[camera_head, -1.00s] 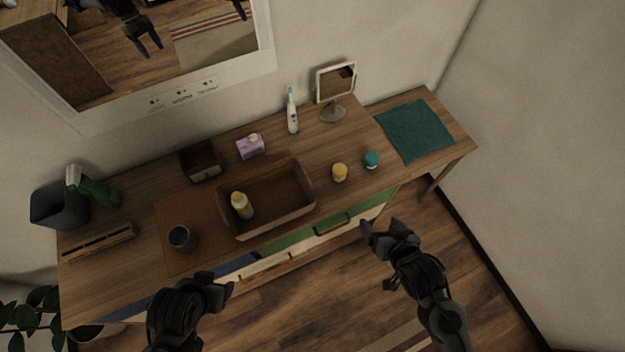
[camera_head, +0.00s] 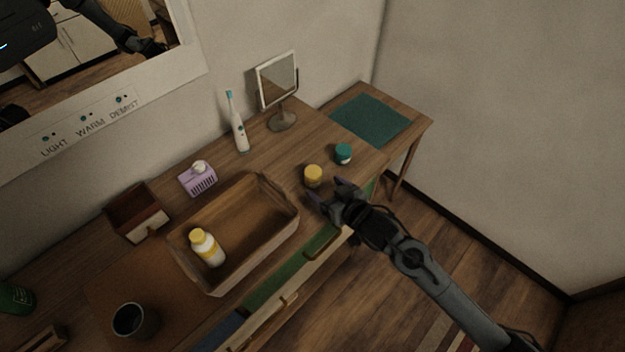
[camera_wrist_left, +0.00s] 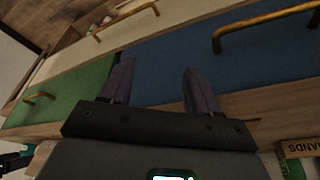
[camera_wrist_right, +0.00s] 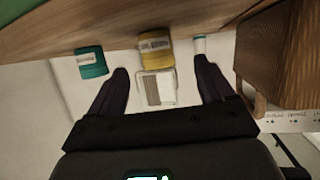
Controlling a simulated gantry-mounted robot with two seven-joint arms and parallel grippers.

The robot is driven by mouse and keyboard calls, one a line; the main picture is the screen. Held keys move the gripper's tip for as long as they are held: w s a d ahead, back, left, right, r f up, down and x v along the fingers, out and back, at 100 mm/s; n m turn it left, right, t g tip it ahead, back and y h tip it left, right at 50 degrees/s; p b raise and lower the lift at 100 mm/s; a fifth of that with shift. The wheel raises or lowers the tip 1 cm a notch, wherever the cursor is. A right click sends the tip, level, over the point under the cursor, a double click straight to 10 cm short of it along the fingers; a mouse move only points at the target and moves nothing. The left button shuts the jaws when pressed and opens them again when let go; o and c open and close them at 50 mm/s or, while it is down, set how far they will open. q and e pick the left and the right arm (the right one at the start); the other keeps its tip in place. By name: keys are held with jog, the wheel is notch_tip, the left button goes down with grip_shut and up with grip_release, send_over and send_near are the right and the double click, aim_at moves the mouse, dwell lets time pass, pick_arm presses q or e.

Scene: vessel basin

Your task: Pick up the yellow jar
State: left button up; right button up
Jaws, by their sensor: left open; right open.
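The yellow jar (camera_head: 313,176) stands upright on the wooden counter, right of the brown basin. My right gripper (camera_head: 329,193) is open and empty just in front of it, near the counter's front edge. In the right wrist view the yellow jar (camera_wrist_right: 155,47) lies ahead, between the lines of the two open fingers (camera_wrist_right: 163,78), beyond their tips. My left gripper is outside the head view. In the left wrist view it is open and empty (camera_wrist_left: 157,65), facing the blue and green drawer fronts.
A teal jar (camera_head: 344,154) stands close behind and right of the yellow jar. The brown basin (camera_head: 283,226) holds a yellow-capped white bottle (camera_head: 207,247). A mirror (camera_head: 277,80), a toothbrush (camera_head: 237,125) and a purple dispenser (camera_head: 197,180) stand behind. A green mat (camera_head: 370,118) lies at the right.

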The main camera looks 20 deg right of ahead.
aim_at(318, 180)
jog(key=shift+d+b+x, duration=0.15)
jog(key=shift+b+x, duration=0.15)
jog(key=shift+x, duration=1.8)
jog(key=shift+d+b+x, duration=0.1)
jog(key=shift+b+x, duration=0.15)
jog(key=shift+x, duration=1.8)
jog(key=c, duration=1.1)
jog(key=shift+r, duration=0.15)
